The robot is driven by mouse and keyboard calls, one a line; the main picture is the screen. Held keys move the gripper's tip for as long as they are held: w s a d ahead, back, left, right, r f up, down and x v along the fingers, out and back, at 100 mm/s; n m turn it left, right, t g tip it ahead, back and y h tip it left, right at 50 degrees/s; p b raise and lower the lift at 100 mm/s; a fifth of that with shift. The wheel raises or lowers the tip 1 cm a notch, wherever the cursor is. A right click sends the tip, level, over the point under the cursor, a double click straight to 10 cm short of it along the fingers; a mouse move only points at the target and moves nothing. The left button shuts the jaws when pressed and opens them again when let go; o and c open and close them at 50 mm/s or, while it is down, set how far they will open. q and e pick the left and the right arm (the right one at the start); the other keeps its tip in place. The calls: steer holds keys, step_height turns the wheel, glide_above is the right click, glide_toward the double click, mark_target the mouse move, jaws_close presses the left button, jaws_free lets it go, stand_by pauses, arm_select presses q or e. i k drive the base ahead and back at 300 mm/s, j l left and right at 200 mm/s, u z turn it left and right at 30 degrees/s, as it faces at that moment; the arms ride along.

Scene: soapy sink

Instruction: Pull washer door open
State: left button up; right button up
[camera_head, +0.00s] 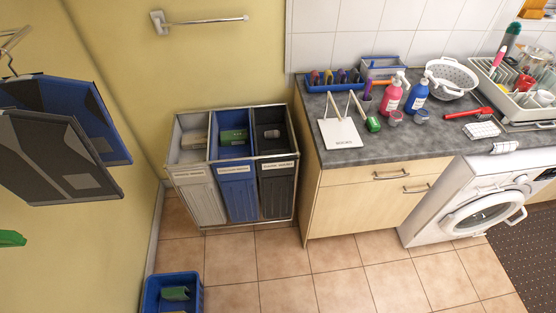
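The white washer (427,218) stands under the counter at the right of the head view, partly cut off by the right edge. Its round door (480,213) is on the front face, with a white ring around a glass window. The door looks shut or nearly so; I cannot tell if there is a small gap. Neither of my grippers shows in this view, and nothing is seen touching the door or handle.
A wooden cabinet (350,213) stands left of the washer under the cluttered grey counter (345,98). Sorting bins (237,190) and a blue crate (152,290) stand further left. Dark hanging items (55,165) fill the left side. The tiled floor (370,285) before the washer is clear.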

mark_target(515, 199)
steer(key=i+l+u, duration=0.2)
steer(key=i+l, duration=0.2)
steer(key=l, duration=0.15)
steer(key=z, duration=2.3)
steer(key=i+l+u, duration=0.15)
steer(key=i+l, duration=0.45)
steer(key=l, duration=0.1)
